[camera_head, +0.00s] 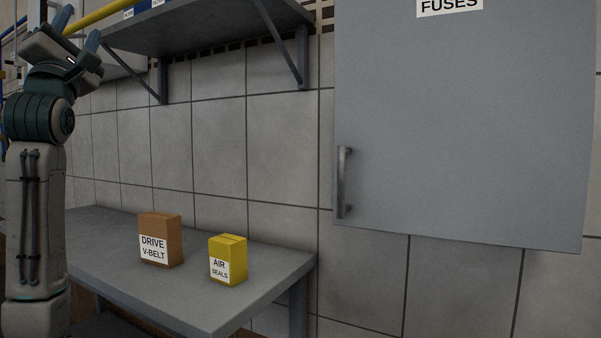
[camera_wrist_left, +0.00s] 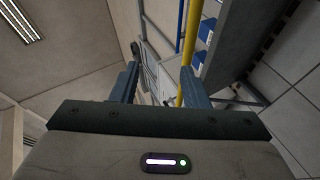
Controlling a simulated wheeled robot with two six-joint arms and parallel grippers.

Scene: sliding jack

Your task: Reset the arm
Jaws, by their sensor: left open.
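My left arm stands upright at the left edge of the head view. My left gripper (camera_head: 78,38) is raised at the top left, near the wall shelf and a yellow pipe. In the left wrist view its two fingers (camera_wrist_left: 158,85) are spread apart with nothing held between them. Beyond the fingers, the yellow pipe (camera_wrist_left: 190,45) and blue parts show in the background. My right gripper is in neither view.
A grey cabinet marked FUSES (camera_head: 460,120) hangs at the right. A grey shelf (camera_head: 200,32) is on the tiled wall. A grey table (camera_head: 190,305) carries a brown DRIVE V-BELT box (camera_head: 160,228) and a yellow AIR SEALS box (camera_head: 228,250).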

